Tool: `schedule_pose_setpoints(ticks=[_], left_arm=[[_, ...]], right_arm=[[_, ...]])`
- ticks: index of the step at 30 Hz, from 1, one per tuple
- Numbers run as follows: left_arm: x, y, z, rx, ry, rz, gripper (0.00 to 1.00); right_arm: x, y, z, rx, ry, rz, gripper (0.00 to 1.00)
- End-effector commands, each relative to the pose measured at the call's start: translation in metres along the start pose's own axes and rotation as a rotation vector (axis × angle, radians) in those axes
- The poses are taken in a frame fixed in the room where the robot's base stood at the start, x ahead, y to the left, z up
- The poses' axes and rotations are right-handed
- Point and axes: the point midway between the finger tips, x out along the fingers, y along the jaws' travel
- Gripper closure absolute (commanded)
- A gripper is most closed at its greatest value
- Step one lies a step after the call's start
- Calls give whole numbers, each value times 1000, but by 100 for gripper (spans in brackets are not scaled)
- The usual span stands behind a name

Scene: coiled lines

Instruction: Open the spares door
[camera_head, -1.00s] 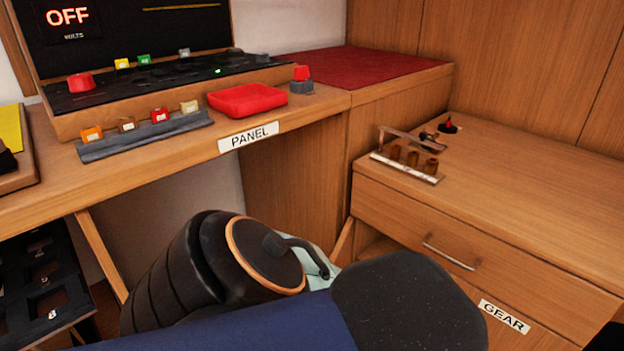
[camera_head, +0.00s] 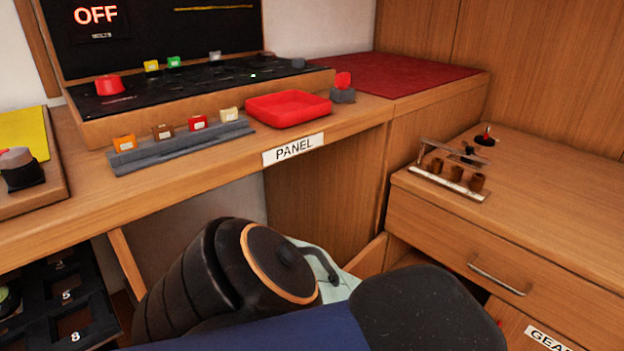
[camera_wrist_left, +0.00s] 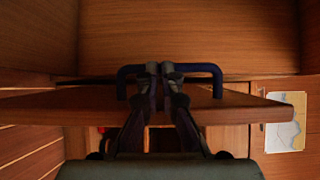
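In the left wrist view a dark blue bar handle (camera_wrist_left: 205,68) is fixed to a wooden door panel (camera_wrist_left: 235,107), seen nearly edge-on. My left gripper (camera_wrist_left: 160,70) has its two fingers close together around the middle of this handle. The panel stands out from the cabinet, with a dark opening and a small red thing visible below it. No spares label is readable in either view. In the head view my own arm covers the low area in front of the cabinet, hiding the left gripper and handle. My right gripper is not in view.
A desk edge labelled PANEL (camera_head: 293,149) holds a red tray (camera_head: 288,108) and switch panel. At right is a drawer cabinet (camera_head: 540,195) with a small rack (camera_head: 450,182) on top and a GEAR label (camera_head: 548,340). A numbered black rack (camera_head: 70,300) stands low at left.

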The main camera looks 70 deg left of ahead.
Motion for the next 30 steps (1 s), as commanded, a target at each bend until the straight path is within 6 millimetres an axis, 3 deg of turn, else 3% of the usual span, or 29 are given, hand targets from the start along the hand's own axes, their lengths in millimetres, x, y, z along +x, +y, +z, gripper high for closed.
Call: schedule_pose_setpoints(ticks=[3, 30], left_arm=[[2, 0, -8, -12, 9, -3, 100], [3, 0, -11, -18, 17, -7, 100]], right_arm=[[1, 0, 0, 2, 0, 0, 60], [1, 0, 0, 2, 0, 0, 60]])
